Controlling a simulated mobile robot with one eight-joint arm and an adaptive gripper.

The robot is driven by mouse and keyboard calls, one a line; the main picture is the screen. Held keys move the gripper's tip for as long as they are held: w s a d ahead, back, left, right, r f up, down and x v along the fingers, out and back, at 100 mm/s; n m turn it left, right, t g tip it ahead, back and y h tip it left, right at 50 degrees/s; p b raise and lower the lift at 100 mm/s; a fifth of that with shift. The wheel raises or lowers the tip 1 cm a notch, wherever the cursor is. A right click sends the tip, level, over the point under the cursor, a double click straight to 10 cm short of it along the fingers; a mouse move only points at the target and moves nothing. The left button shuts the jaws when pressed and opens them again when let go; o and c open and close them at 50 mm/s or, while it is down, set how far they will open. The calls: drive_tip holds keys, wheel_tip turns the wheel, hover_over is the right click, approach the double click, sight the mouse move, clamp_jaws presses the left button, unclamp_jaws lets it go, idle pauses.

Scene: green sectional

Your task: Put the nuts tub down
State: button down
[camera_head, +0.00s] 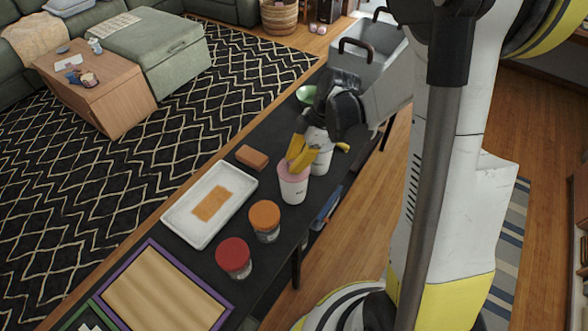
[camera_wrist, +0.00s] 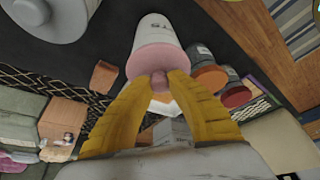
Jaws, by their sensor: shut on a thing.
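The nuts tub (camera_head: 293,189) is a white tub with a pink lid, and it stands upright over the dark tabletop (camera_head: 263,285). My gripper (camera_head: 298,160) has yellow fingers, which come down on the lid from above. In the wrist view my gripper (camera_wrist: 159,80) is shut on the small pink knob of the lid. I cannot tell whether the tub's base touches the tabletop.
Orange-lidded (camera_head: 264,221) and red-lidded (camera_head: 234,258) jars stand nearer the front. A white tray (camera_head: 182,230) and a brown block (camera_head: 252,157) lie to the left. A white canister (camera_head: 321,160) stands close behind the tub. A green bowl (camera_head: 306,95) and grey bin (camera_head: 372,48) are farther back.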

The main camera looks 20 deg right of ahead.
sight(292, 193)
drive_tip(key=shift+f, duration=1.15)
drive_tip(key=shift+b, duration=0.35)
drive_tip(key=shift+f, duration=0.2)
drive_tip(key=c, duration=1.4)
unclamp_jaws()
drive_tip(key=shift+r, duration=0.2)
